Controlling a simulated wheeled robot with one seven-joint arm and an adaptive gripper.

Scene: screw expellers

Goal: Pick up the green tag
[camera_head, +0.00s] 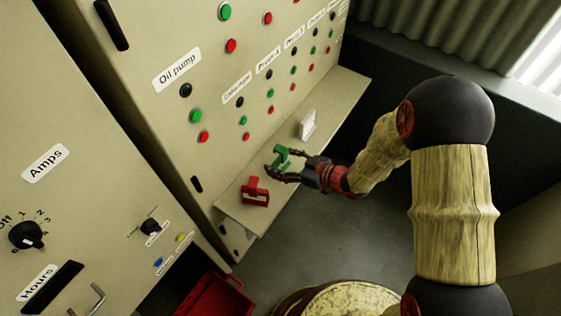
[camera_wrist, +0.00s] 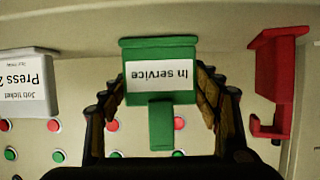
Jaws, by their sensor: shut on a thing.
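The green tag (camera_wrist: 159,52) carries a white label reading "In service", which appears upside down in the wrist view. My gripper (camera_wrist: 160,105) has its two fingers on either side of the tag and is shut on it. In the head view the green tag (camera_head: 281,156) sits between the fingertips of my gripper (camera_head: 279,165), over or at the narrow ledge of the panel. I cannot tell whether the tag still touches the ledge. The fingers hide part of it in the head view.
A red tag (camera_head: 255,192) stands on the ledge (camera_head: 344,98), left of my gripper. A white job ticket holder (camera_head: 306,124) stands on the other side. The panel with coloured buttons (camera_head: 196,116) rises behind. A red bin (camera_head: 217,296) is below; open floor lies right of the ledge.

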